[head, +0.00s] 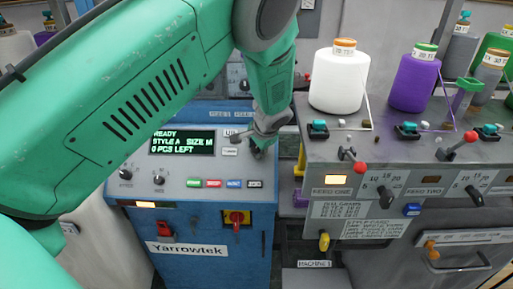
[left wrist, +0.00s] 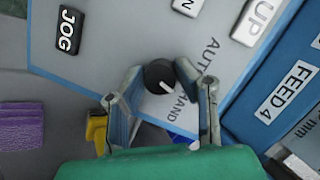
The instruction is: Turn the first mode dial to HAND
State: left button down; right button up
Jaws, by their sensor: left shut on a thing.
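The first mode dial is a round black knob (left wrist: 160,76) with a white pointer mark, on the sloped grey face of the blue Yarrowtek console (head: 200,250). In the left wrist view it sits between the two fingers of my left gripper (left wrist: 161,72), which is shut on it. The pointer slants toward the lower right of the picture, near the HAND label (left wrist: 187,98). The AUTO label (left wrist: 210,52) is above and right of it. In the head view my left gripper (head: 260,145) is at the console's right side and hides the dial. My right gripper is not seen.
The console's display (head: 182,142) reads READY, with a row of coloured buttons (head: 212,183) below. A JOG label (left wrist: 69,31) is near the dial. To the right stands a grey machine (head: 400,150) with white (head: 340,80) and purple (head: 413,83) yarn cones and red-knobbed levers.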

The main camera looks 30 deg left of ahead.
pick_arm(q)
jog(key=shift+d+f+m+y, duration=0.15)
jog(key=shift+m+y, duration=0.15)
jog(key=shift+m, duration=1)
jog(key=c, duration=1.2)
grip_release()
jog(key=shift+w, duration=0.1)
jog(key=v, duration=0.7)
jog(key=shift+d, duration=0.1)
